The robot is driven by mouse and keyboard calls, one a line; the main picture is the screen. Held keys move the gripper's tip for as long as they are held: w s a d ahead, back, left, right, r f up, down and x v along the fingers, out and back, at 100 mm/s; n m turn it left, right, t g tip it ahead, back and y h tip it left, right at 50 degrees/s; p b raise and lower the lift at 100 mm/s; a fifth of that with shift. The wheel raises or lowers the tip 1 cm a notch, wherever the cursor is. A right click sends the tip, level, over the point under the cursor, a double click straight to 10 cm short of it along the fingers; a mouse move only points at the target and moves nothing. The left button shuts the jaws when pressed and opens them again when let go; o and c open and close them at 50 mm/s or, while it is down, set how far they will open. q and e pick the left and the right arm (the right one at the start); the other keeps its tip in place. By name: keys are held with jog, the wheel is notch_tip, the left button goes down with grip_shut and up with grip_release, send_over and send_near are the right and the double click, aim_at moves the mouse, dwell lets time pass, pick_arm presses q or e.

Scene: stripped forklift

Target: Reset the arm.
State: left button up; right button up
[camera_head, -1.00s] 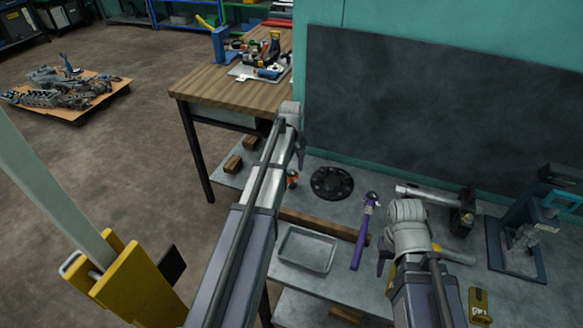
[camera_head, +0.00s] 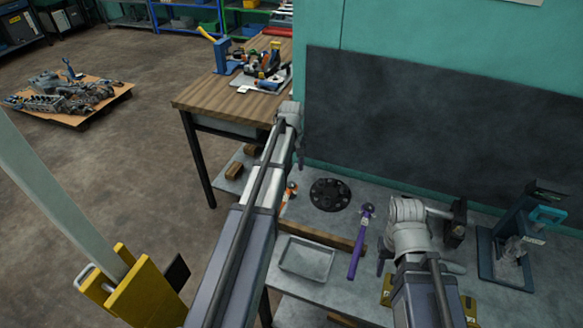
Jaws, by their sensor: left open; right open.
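My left arm reaches in from the bottom centre. Its gripper (camera_head: 297,150) is at the far end, over the back left of the metal bench, open with nothing seen in it. My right arm comes up from the bottom right. Its gripper (camera_head: 384,258) is over the bench, open, with its wrist covering part of a hammer (camera_head: 455,222). The jaws of both grippers show only in small part behind the wrists.
The metal bench carries a grey tray (camera_head: 306,259), a purple-handled hammer (camera_head: 358,245), a dark round flange (camera_head: 329,194), a wooden bar (camera_head: 318,235) and a blue press (camera_head: 512,245). A wooden table (camera_head: 228,98) with tools stands behind. Engine parts (camera_head: 65,92) lie on a floor pallet.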

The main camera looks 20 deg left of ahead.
pick_arm(q)
jog(key=shift+r+p, duration=0.35)
jog(key=shift+r, duration=0.45)
pick_arm(e)
jog(key=shift+r, duration=0.75)
pick_arm(q)
jog(key=s+d+m+y, duration=0.1)
jog(key=s+d+m, duration=1.2)
jog(key=s+d, duration=1)
jog(key=d, duration=0.3)
jog(key=shift+s+m, duration=0.25)
jog(key=shift+m, duration=0.05)
